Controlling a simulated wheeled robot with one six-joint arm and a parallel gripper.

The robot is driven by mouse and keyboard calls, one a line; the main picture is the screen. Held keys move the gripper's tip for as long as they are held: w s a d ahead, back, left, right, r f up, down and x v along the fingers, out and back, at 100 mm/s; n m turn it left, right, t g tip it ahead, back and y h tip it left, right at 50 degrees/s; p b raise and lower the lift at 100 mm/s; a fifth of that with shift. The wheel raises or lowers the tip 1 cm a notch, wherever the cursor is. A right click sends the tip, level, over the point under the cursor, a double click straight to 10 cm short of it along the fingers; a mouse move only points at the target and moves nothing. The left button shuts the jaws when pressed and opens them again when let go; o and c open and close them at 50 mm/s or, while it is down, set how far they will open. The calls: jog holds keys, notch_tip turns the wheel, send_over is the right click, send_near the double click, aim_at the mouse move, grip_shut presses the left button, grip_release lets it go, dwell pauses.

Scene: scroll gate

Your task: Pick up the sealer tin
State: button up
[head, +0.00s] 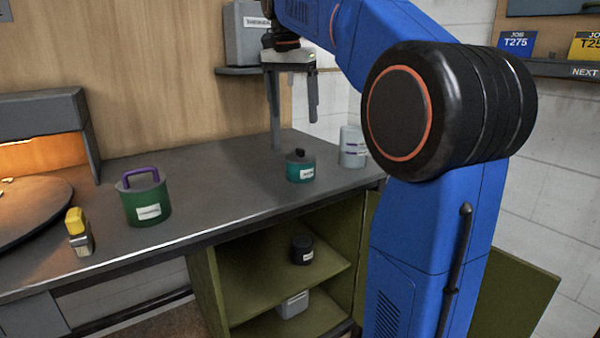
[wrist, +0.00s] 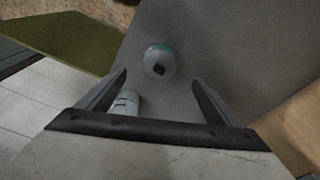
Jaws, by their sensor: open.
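No label is clear enough for me to tell which container is the sealer tin. A teal tin (head: 300,172) with a black knob and white label stands upright on the grey bench (head: 215,180). In the wrist view the teal tin (wrist: 160,62) lies ahead of the fingers, roughly centred between them. My gripper (head: 294,130) is open and empty, pointing down above the bench near this tin, not visibly touching it. In the wrist view my gripper (wrist: 160,80) shows both fingers spread. A pale grey tin (head: 353,150) stands behind to the right; it also shows by the left finger (wrist: 126,102).
A green tin (head: 146,200) with a purple handle and a yellow-handled brush (head: 77,230) stand on the left. Below the bench, an open cabinet holds a black container (head: 302,249) and a grey box (head: 292,304). A grey can (head: 246,35) sits on a wall shelf behind my gripper.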

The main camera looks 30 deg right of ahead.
aim_at(299, 149)
jog(key=shift+m, duration=0.5)
jog(key=d+f, duration=0.1)
jog(key=f, duration=0.2)
jog(key=w+d+f, duration=0.1)
jog(key=f, duration=0.3)
jog(key=w+d+f, duration=0.1)
jog(key=f, duration=0.2)
jog(key=shift+f, duration=0.4)
jog(key=shift+d+f, duration=0.15)
jog(key=shift+f, duration=1.15)
jog(key=shift+d+f, duration=0.15)
jog(key=shift+f, duration=1.15)
jog(key=c, duration=1.2)
jog(key=shift+r, duration=0.15)
